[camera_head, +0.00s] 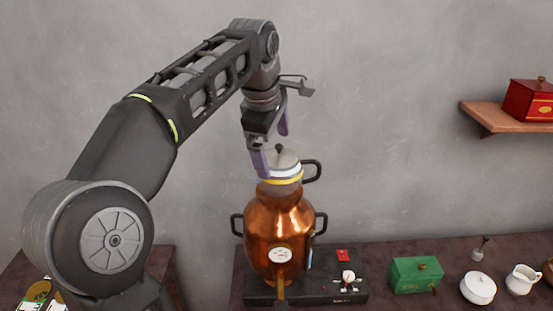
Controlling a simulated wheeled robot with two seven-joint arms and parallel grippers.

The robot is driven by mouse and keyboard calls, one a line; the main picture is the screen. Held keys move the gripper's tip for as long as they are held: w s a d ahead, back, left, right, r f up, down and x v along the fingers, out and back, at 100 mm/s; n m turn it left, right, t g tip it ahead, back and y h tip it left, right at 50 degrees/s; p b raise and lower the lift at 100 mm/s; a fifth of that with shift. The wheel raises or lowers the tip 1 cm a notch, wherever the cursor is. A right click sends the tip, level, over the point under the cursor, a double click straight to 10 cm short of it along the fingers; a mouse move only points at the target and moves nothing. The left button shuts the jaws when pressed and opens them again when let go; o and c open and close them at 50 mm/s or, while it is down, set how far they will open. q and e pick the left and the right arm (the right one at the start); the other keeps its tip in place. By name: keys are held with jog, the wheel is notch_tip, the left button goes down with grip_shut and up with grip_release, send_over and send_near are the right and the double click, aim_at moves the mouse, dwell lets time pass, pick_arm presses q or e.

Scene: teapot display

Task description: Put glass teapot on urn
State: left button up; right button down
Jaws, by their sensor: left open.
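The copper urn (278,228) stands upright on a black base, with a dark handle on each side. A small teapot (285,174) with a grey domed lid, white and yellow bands and a dark handle on its right is on top of the urn's neck, roughly upright. It appears to rest there; the contact is hard to see. My left gripper (273,153) is open just above and left of the teapot. One purple finger overlaps the teapot's left side in the picture; the other is higher up behind. I cannot tell whether a finger touches it. My right gripper is out of view.
The black base (318,291) carries a small red item (342,255) and a white-topped knob (348,277). To the right are a green box (415,275), a white lidded bowl (478,288) and a white jug (522,279). A wooden shelf (515,115) holds a red box (528,100).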

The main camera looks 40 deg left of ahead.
pick_arm(q)
jog(key=p+v, duration=0.2)
jog(key=v, duration=0.1)
jog(key=shift+r, duration=0.1)
